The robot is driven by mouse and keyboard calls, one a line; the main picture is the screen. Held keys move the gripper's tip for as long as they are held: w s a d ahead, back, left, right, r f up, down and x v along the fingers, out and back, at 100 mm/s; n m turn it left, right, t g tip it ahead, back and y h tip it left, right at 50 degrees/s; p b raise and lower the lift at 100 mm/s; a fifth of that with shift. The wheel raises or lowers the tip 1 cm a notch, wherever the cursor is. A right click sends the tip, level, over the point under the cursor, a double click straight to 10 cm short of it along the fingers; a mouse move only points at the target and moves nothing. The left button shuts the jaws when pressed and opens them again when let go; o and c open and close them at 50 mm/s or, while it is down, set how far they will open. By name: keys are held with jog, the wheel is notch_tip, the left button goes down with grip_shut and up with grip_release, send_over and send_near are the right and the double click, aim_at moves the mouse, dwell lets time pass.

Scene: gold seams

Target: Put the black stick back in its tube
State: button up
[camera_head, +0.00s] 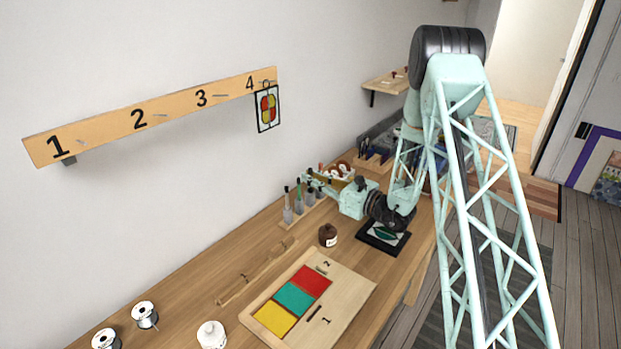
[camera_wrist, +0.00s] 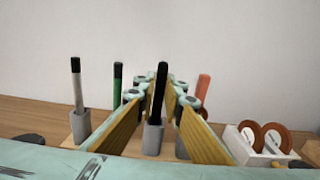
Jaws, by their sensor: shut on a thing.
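The black stick (camera_wrist: 160,92) stands nearly upright, leaning slightly, between the fingers of my gripper (camera_wrist: 165,98) in the wrist view. My gripper is shut on it. A grey tube (camera_wrist: 153,140) is directly below the stick, and the stick's lower end meets its mouth; how deep it sits I cannot tell. In the head view my gripper (camera_head: 328,183) reaches over the row of tubes at the wall side of the bench, and the black stick cannot be made out clearly there.
Other tubes hold a black-topped pale stick (camera_wrist: 77,82), a green stick (camera_wrist: 117,84) and a salmon stick (camera_wrist: 203,88). A white box (camera_wrist: 245,146) with brown-rimmed rolls stands right. A brown jar (camera_head: 327,236) and coloured-glass board (camera_head: 350,293) lie nearer on the bench.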

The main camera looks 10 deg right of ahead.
aim_at(310, 168)
jog(key=shift+f, duration=0.55)
dwell(0.4)
jog(key=o, duration=0.8)
jog(key=shift+o, duration=0.5)
jog(key=o, duration=0.4)
jog(key=shift+b, duration=0.3)
jog(key=shift+r, duration=0.1)
jog(key=shift+r+p, duration=1.25)
jog(key=shift+r, duration=2.2)
